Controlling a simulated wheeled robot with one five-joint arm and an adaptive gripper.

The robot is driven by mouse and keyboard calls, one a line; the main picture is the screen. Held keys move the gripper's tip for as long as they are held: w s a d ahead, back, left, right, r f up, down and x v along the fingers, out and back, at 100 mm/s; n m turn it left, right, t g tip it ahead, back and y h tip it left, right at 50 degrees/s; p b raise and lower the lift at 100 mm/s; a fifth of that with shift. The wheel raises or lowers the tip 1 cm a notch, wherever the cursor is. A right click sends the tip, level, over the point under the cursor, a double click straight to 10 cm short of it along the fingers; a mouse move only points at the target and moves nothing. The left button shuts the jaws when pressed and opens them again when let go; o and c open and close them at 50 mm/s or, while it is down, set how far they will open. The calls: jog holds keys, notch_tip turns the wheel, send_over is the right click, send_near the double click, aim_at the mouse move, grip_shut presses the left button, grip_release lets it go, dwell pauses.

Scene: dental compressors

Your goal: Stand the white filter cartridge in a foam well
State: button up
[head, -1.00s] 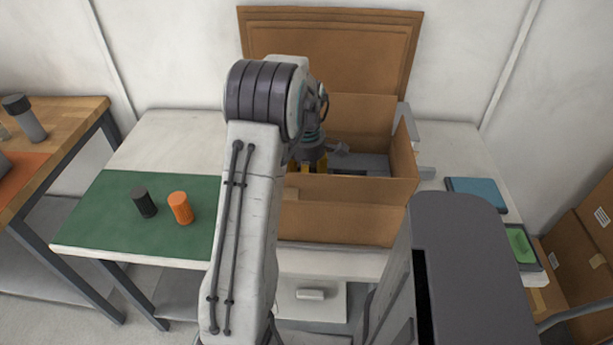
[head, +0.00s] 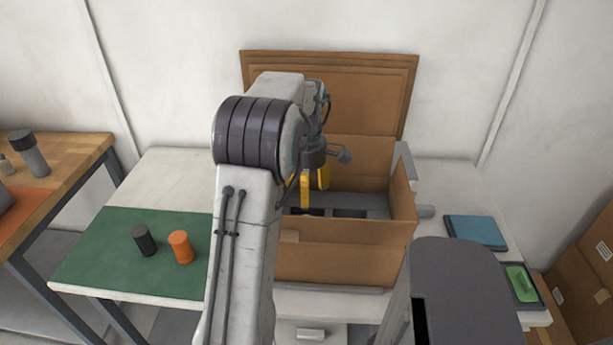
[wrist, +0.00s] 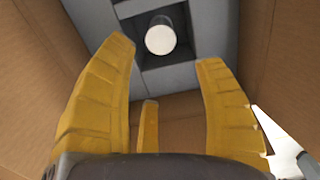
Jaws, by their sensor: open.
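The white filter cartridge (wrist: 160,36) shows in the wrist view as a pale round end with a short side, standing in a dark square well of the grey foam (wrist: 190,78). It looks close to upright; its base is hidden in the well. My gripper (wrist: 168,57) has its yellow fingers spread apart, with nothing between them, and is clear of the cartridge. In the head view my gripper (head: 314,190) hangs over the open cardboard box (head: 345,250). The grey foam (head: 365,204) shows inside the box, but the cartridge is hidden there.
A black cylinder (head: 145,240) and an orange cylinder (head: 180,247) stand on the green mat (head: 110,265) left of my arm. A blue pad (head: 475,232) and a green item (head: 521,281) lie at the right. The box walls surround the foam closely.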

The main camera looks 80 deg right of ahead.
jog(key=shift+r, duration=1.75)
jog(key=w+a+r+t+h, duration=0.1)
jog(key=w+a+r, duration=0.2)
jog(key=w+a, duration=0.8)
jog(key=w+a+r, duration=0.2)
jog(key=w+a, duration=0.6)
jog(key=w, duration=0.5)
jog(key=w+a+t, duration=0.1)
jog(key=w+a, duration=0.1)
jog(key=a, duration=1.1)
jog(key=s+a+f, duration=0.2)
jog(key=a, duration=0.4)
jog(key=s+a+f+t+y, duration=0.1)
jog(key=s+a, duration=0.2)
jog(key=a, duration=0.4)
jog(key=shift+s+a+f+m+t, duration=0.25)
jog(key=shift+f+m+t, duration=0.05)
jog(key=shift+f+m, duration=0.1)
